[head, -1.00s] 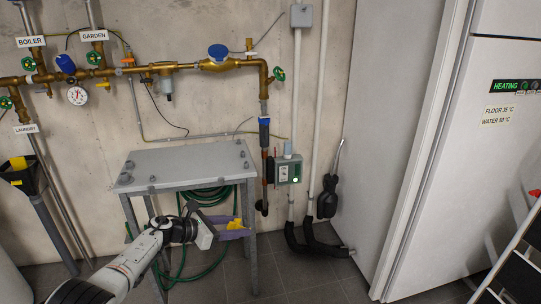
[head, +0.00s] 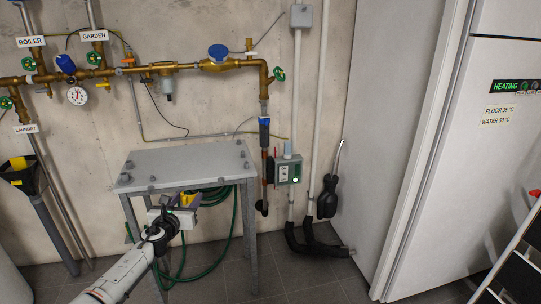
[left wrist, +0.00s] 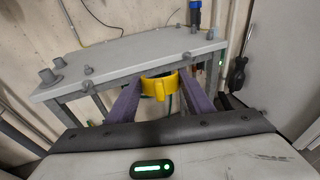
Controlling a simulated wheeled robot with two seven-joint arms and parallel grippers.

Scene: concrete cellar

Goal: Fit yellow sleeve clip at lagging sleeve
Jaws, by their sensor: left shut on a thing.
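The yellow sleeve clip (left wrist: 159,86) is an open ring-shaped piece between the purple fingers of my left gripper (left wrist: 160,80), which is shut on it. In the head view, my left gripper (head: 187,201) is in front of the grey metal table, just below its top, and only a bit of the yellow clip shows. Black lagging (head: 292,238) covers the bent lower ends of the white pipes, to the right of the table. The clip is well apart from it. My right gripper is not in view.
The grey metal table (head: 190,160) has upright pegs along its top, and its legs stand close to my left arm. A green hose (head: 217,196) hangs beneath it. A grey-green control box (head: 288,171) is on the wall. The floor before the lagging is clear.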

